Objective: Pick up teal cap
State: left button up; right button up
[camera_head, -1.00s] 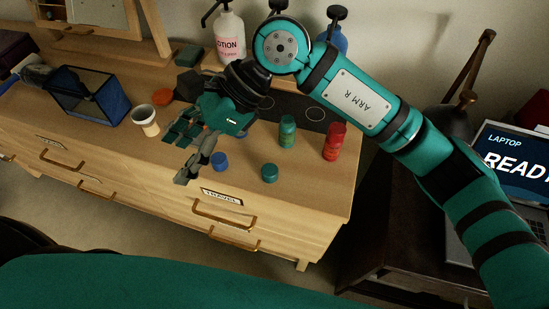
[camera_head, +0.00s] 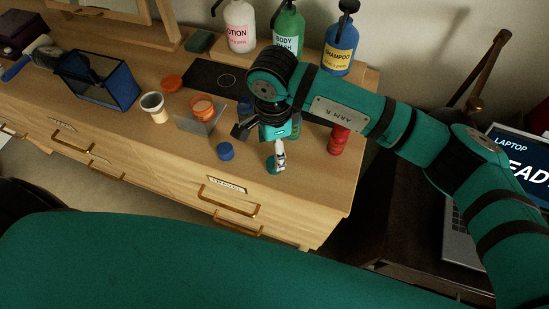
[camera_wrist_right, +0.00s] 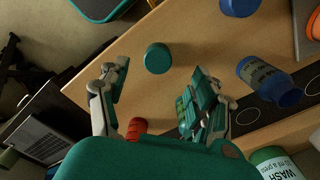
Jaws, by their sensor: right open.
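The teal cap (camera_head: 270,170) lies on the dresser top near its front edge, partly covered by a fingertip of my right gripper (camera_head: 261,148) in the head view. In the right wrist view the whole teal cap (camera_wrist_right: 158,58) shows as a round disc between and just beyond the two fingers of the open, empty right gripper (camera_wrist_right: 160,76). I cannot tell the exact height of the fingers above it. My left gripper is in neither view.
A blue cap (camera_head: 225,151) lies left of the teal cap. A red bottle (camera_head: 338,140) stands to the right. A blue bottle (camera_wrist_right: 268,82) and a green bottle (camera_wrist_right: 184,108) are near the gripper. Tall pump bottles, including a blue shampoo bottle (camera_head: 340,55), stand behind.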

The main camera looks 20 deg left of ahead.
aim_at(274, 161)
jog(key=shift+f, duration=0.35)
notch_tip(274, 161, down, 5)
jog(key=shift+s+r+p, duration=0.15)
jog(key=shift+p, duration=1.05)
jog(key=shift+f, duration=0.35)
jog(key=shift+c, duration=0.5)
jog(key=c, duration=0.7)
